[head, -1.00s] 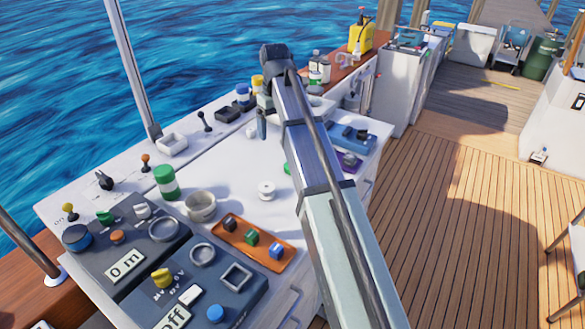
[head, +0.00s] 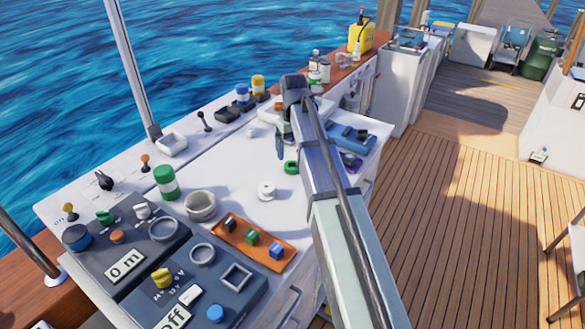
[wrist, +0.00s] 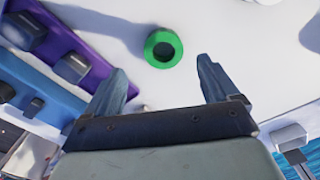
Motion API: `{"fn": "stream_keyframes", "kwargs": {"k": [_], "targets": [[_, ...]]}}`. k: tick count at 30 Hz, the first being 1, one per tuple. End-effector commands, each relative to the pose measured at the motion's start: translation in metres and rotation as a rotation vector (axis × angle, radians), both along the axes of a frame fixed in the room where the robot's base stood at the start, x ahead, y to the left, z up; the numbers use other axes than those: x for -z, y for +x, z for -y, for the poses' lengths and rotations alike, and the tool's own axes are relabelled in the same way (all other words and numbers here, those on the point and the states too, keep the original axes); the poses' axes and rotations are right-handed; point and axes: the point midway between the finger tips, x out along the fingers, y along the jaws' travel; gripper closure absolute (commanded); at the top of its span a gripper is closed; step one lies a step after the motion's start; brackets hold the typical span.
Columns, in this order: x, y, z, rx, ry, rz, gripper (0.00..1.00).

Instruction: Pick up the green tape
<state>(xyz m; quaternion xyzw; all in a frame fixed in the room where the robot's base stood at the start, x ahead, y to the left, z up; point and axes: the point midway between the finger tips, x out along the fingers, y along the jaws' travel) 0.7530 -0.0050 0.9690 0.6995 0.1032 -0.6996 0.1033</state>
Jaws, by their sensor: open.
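The green tape (head: 291,167) is a small ring lying flat on the white console top. In the wrist view the green tape (wrist: 163,48) shows whole, with its dark centre hole, ahead of the fingertips and between their lines. My gripper (wrist: 160,80) is open and empty, its two fingers apart on either side. In the head view my gripper (head: 281,148) hangs above the console, just behind and left of the tape, partly hidden by my arm.
A purple tray (head: 350,163) and a blue tray (head: 352,136) lie to the right of the tape. A white roll (head: 266,190) stands nearer, left of it. An orange tray (head: 253,244) with coloured switches and a green-white cylinder (head: 166,182) are further left. White surface around the tape is clear.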

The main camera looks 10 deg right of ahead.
Motion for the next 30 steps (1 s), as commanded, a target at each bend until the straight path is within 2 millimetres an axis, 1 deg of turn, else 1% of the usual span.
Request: {"fn": "stream_keyframes", "kwargs": {"k": [5,8,15,18,26,30], "targets": [[0.005,-0.001,-0.001,0.0,0.0,-0.001,0.12],[0.013,-0.001,-0.002,-0.001,0.0,-0.001,0.12],[0.042,-0.002,-0.005,0.0,0.0,-0.001,0.12],[0.051,-0.002,-0.005,0.0,0.0,-0.001,0.12],[0.053,-0.002,-0.005,0.0,0.0,0.0,0.12],[0.053,-0.002,-0.005,0.0,0.0,0.0,0.26]]}}
